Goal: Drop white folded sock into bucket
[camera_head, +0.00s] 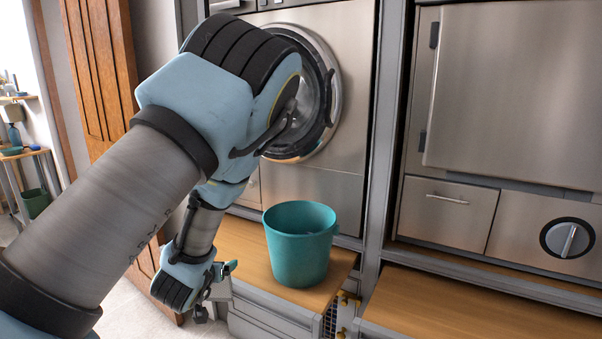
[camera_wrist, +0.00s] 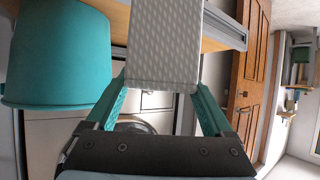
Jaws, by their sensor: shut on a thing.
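The white folded sock (camera_wrist: 165,42) has a patterned knit surface and fills the space between the teal fingers of my gripper (camera_wrist: 158,86) in the wrist view. My gripper is shut on it. In the head view my gripper (camera_head: 224,270) is low, to the left of the bucket and near the bench's left end; I cannot clearly make out the sock there. The teal bucket (camera_head: 297,250) stands upright on the wooden bench top, apart from my gripper. It also shows at the left of the wrist view (camera_wrist: 58,55). The bottom of its inside is hidden.
The wooden bench (camera_head: 340,268) has a metal frame and a second wooden stretch (camera_head: 450,310) at right, which is clear. A steel washer with a round door (camera_head: 318,95) and steel cabinets stand behind. A wooden door (camera_head: 100,70) is at left.

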